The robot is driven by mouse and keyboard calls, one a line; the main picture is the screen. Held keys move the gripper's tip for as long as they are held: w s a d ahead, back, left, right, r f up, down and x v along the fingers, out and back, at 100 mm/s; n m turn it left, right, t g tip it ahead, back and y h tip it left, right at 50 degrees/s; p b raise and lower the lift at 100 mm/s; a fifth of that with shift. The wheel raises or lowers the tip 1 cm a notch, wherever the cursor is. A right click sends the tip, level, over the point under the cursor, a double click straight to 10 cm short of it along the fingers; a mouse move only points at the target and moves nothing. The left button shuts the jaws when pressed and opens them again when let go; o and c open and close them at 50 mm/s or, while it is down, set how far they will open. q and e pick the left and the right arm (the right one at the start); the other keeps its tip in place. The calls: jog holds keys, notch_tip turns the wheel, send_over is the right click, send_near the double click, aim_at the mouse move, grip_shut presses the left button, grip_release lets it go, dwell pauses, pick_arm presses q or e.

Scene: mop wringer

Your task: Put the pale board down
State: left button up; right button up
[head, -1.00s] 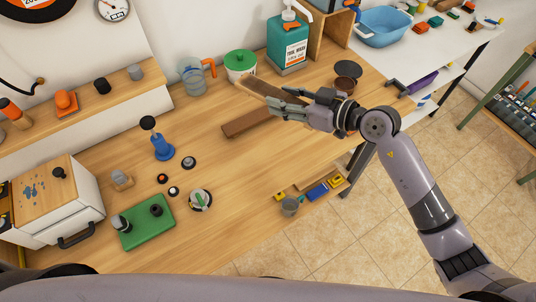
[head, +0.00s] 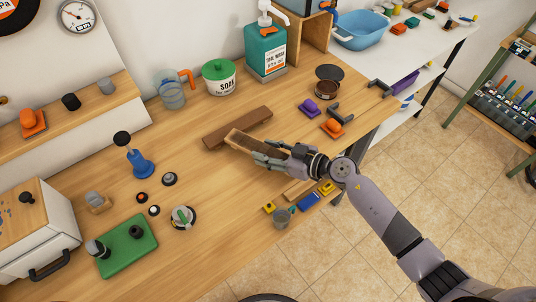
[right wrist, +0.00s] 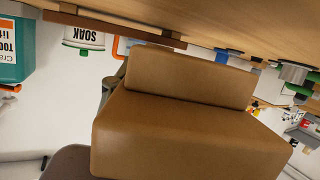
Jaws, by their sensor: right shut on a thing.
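The pale board (head: 238,138) is held in my right gripper (head: 268,154), which is shut on its near end. It is tilted in the picture, over the wooden workbench (head: 220,235), just in front of a dark brown board (head: 237,128) that lies on the bench. In the right wrist view the pale board (right wrist: 185,135) fills the middle as a tan block. The bench top (right wrist: 230,22) runs along the top of that upside-down view, apart from the board there. Whether the board touches the bench is unclear. My left gripper is not in view.
A soap tub (head: 220,80), a teal pump bottle (head: 267,52) and a clear jug (head: 172,95) stand at the back. Purple (head: 309,106) and orange (head: 333,128) pieces sit right of the gripper. A green board (head: 127,246) lies left.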

jog(key=shift+f, duration=0.35)
jog(key=shift+f, duration=0.1)
jog(key=shift+f, duration=0.25)
jog(key=o, duration=1.2)
jog(key=shift+r, duration=0.2)
jog(key=shift+s+d+r, duration=0.1)
jog(key=shift+d+r, duration=0.1)
jog(key=shift+r, duration=0.05)
jog(key=v, duration=1.1)
jog(key=shift+d, duration=0.25)
